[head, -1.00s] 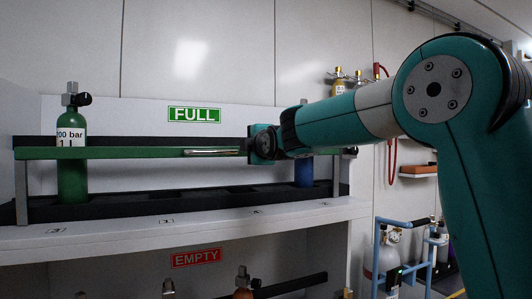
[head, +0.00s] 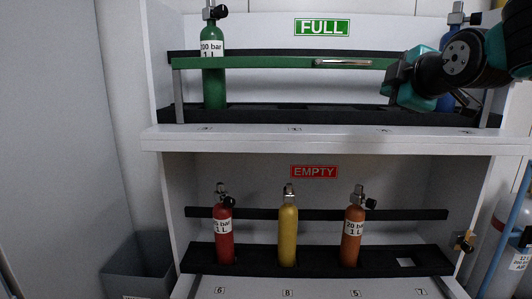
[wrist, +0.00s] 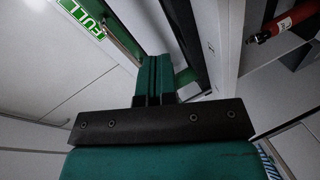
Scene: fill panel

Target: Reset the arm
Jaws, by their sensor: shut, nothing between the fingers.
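My gripper (wrist: 155,62) is shut and empty in the wrist view, its two teal fingers together beyond a dark bar. In the head view my arm (head: 455,68) reaches in from the right edge, in front of the right end of the upper FULL shelf. It partly hides a blue cylinder (head: 454,45) there. The fingertips are hard to make out in the head view.
A green cylinder (head: 213,80) stands at the left of the FULL shelf behind a green bar (head: 265,63). Below, red (head: 224,235), yellow (head: 288,235) and orange (head: 352,238) cylinders stand in the EMPTY rack. A grey bin (head: 138,268) is at lower left.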

